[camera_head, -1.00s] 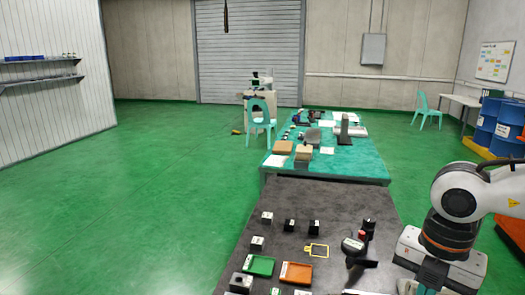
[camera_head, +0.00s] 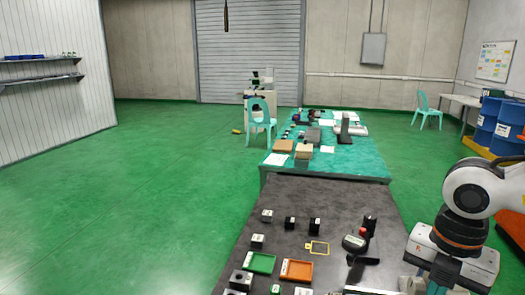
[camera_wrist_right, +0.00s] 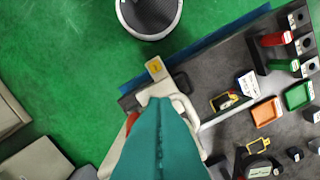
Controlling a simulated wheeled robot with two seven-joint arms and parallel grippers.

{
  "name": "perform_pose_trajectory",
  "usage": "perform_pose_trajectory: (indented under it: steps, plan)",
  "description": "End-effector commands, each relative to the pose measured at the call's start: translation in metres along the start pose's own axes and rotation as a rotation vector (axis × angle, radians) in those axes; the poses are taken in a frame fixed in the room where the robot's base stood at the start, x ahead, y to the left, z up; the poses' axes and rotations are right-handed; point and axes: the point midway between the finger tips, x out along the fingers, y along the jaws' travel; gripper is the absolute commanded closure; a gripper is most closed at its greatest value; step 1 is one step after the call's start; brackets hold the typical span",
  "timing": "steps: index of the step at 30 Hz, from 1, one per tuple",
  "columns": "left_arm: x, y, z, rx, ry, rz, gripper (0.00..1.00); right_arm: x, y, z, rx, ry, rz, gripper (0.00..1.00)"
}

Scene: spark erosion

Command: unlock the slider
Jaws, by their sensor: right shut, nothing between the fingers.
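I cannot tell for sure which part is the slider. A dark instrument with a round grey head (camera_head: 354,243) and a black arm stands at the right side of the dark table in the head view. Its round head also shows in the right wrist view (camera_wrist_right: 258,170), at the lower edge. My right gripper (camera_wrist_right: 159,102) is shut and empty, its teal fingers filling the lower middle of the wrist view, apart from the instrument. In the head view its fingers are mostly cut off at the lower right. My left gripper is out of view.
The dark table (camera_head: 300,190) holds a green tray (camera_head: 260,262), an orange tray (camera_head: 297,270), a yellow frame (camera_head: 319,248) and several small dark blocks. A teal-topped table (camera_head: 350,165) stands behind. Green floor is open on the left.

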Motion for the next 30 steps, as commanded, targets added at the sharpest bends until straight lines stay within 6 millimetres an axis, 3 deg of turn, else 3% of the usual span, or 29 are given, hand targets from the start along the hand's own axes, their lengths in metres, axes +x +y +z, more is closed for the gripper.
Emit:
perform_pose_trajectory:
  steps: [25,30]
  plan:
    - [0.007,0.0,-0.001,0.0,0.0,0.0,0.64,0.0,0.021,-0.013,0.006,-0.001,0.0,1.0]
    - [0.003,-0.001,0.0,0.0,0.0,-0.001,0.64,-0.01,0.017,-0.011,0.004,0.001,0.0,1.0]
